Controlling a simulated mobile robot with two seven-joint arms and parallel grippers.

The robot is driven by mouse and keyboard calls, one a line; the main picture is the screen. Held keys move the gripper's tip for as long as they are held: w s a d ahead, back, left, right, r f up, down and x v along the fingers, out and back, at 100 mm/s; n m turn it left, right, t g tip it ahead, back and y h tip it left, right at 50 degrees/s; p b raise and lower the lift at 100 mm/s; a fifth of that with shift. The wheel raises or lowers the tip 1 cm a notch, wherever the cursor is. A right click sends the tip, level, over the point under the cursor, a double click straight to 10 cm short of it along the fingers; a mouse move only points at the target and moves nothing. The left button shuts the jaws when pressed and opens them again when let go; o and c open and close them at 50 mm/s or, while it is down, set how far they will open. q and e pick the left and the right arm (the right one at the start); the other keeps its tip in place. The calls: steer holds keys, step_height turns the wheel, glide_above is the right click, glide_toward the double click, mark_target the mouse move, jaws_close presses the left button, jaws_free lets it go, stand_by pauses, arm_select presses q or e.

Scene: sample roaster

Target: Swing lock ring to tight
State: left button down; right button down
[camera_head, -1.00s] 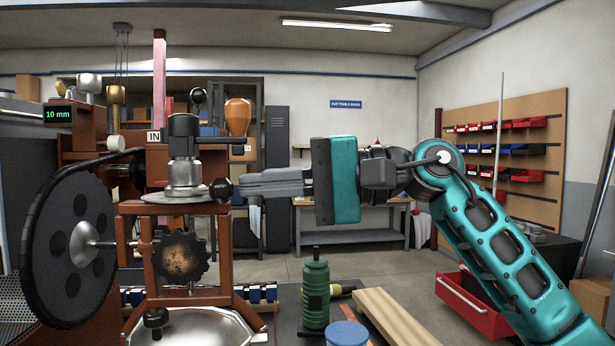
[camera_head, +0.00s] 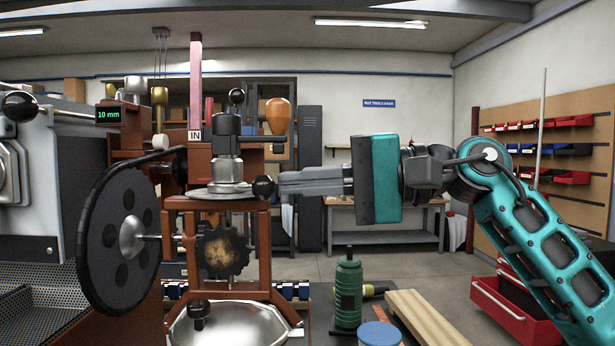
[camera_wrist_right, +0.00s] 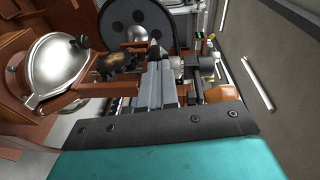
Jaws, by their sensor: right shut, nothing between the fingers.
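The lock ring (camera_head: 213,194) is a flat grey metal collar on top of the rust-red frame, around the base of a silver cylinder (camera_head: 228,170) with a dark cap. A black ball knob (camera_head: 263,187) sticks out at its right side. My right gripper (camera_head: 281,184) is shut with nothing between its fingers. It points left, its fingertips right beside the knob; I cannot tell if they touch. The closed fingers also show in the right wrist view (camera_wrist_right: 156,66), near the machine. My left gripper is not in view.
A large black wheel (camera_head: 112,240) stands left of the frame, with a dark toothed knob (camera_head: 222,251) below the ring. A silver domed lid (camera_head: 240,330) is at the bottom.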

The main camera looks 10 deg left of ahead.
arm_select(q)
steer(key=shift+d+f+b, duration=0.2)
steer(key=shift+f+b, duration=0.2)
steer(key=shift+b, duration=0.05)
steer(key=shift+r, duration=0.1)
arm_select(e)
steer(key=d, duration=1.2)
steer(key=shift+d+r, duration=0.3)
steer(key=shift+r, duration=0.15)
steer(key=shift+w, duration=0.1)
